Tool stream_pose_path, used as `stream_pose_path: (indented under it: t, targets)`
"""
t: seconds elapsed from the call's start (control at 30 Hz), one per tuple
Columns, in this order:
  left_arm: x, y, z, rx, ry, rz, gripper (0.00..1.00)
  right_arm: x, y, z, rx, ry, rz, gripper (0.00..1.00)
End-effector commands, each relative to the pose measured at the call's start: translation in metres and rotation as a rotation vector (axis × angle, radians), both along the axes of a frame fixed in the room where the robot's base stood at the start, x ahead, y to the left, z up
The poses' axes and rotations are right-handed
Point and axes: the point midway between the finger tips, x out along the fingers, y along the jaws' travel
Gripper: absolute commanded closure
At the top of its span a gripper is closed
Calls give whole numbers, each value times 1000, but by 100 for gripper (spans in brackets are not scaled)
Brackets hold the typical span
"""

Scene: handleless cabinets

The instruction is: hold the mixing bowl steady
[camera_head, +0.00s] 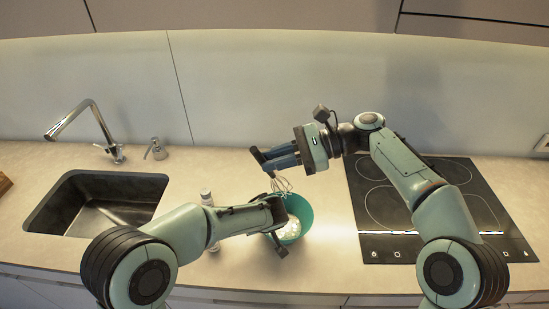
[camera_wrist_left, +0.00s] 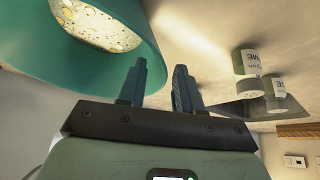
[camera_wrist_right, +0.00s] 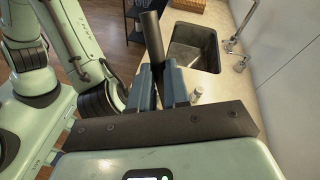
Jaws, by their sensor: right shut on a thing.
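The teal mixing bowl (camera_head: 306,212) stands on the counter between sink and cooktop, with pale, speckled contents. Its wall (camera_wrist_left: 110,62) fills the upper left of the left wrist view. My left gripper (camera_head: 279,246) is at the bowl's near side, partly hidden by its own arm; its fingers (camera_wrist_left: 157,85) are apart with nothing clearly between them. The bowl is beside the left finger; I cannot tell whether they touch. My right gripper (camera_head: 270,160) is shut on a whisk by its dark handle (camera_wrist_right: 153,38). The whisk's wires (camera_head: 281,184) hang over the bowl.
Small white-labelled jars (camera_wrist_left: 247,62) stand left of the bowl; one (camera_head: 207,198) shows behind my left arm. A sink (camera_head: 100,200) with a tap (camera_head: 90,125) lies left. A black cooktop (camera_head: 385,205) lies right, under my right arm. Counter behind the bowl is clear.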

Motion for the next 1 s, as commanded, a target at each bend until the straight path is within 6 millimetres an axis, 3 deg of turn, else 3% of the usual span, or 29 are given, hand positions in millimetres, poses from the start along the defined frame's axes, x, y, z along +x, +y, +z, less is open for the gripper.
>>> stream_pose_path:
  t: [0.23,0.57,0.6,0.7,1.0]
  targets:
    - [8,5,-18,1,1,2,66,0,0,0,0,-1,0,100]
    - [10,6,-21,2,2,2,66,0,0,0,0,-1,0,100]
    - [10,6,-21,2,2,2,68,0,0,0,0,-1,0,100]
    - [10,6,-21,2,2,2,100,0,0,0,0,0,0,100]
    - [9,7,-23,6,6,3,100,0,0,0,0,0,0,100]
